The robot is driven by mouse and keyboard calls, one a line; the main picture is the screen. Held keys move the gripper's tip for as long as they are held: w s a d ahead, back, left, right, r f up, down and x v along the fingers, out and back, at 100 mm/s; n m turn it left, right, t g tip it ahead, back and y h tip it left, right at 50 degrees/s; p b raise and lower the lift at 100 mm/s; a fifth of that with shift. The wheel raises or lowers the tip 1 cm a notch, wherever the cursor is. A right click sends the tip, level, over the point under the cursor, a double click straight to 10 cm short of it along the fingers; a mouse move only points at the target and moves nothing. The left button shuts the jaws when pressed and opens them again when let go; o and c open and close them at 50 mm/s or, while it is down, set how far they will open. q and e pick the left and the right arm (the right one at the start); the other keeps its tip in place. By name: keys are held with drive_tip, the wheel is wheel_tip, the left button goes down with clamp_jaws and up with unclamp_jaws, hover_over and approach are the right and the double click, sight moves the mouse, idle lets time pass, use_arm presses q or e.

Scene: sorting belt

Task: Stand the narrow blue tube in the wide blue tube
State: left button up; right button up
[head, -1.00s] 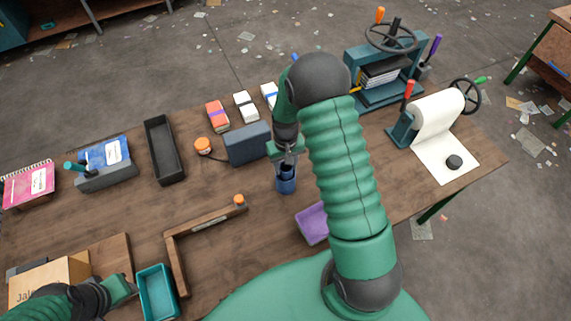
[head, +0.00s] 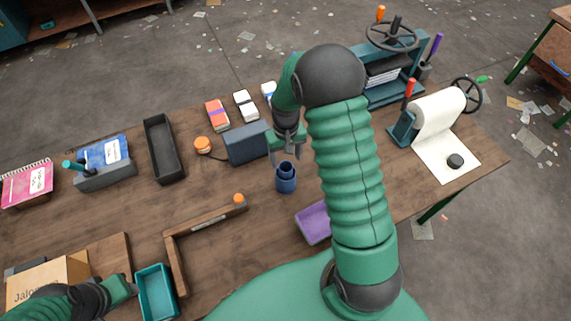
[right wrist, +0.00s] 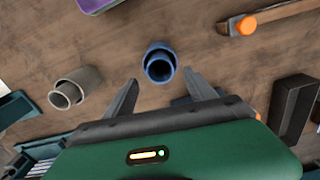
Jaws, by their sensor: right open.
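The wide blue tube (head: 286,185) stands upright on the table in the head view. The narrow blue tube (head: 286,167) stands inside it, its rim showing above the wide rim. Both show in the right wrist view, the narrow tube (right wrist: 160,70) within the wide tube (right wrist: 152,50). My right gripper (head: 285,153) is open and empty just above them; in the right wrist view its spread fingers (right wrist: 161,80) are on either side of the tubes, apart from them. My left gripper (head: 128,288) is at the lower left; its jaw opening is not clear.
A purple tray (head: 312,224), a blue-grey box (head: 246,142), a black tray (head: 163,150) and a wooden angle piece (head: 175,262) surround the tubes. A teal bin (head: 157,291) is by my left gripper.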

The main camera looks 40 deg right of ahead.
wheel_tip(320, 180, up, 8)
drive_tip(key=a, duration=0.1)
drive_tip(key=s+a+f+n+t+b, duration=0.2)
drive_tip(key=s+a+n+b, duration=0.1)
drive_tip(key=s+a, duration=0.7)
drive_tip(key=a, duration=0.4)
drive_tip(key=shift+s+f+n+t, duration=0.2)
drive_tip(key=shift+n+t, duration=0.1)
drive_tip(key=shift+n, duration=0.1)
drive_tip(key=shift+a, duration=0.2)
drive_tip(key=shift+d, duration=0.15)
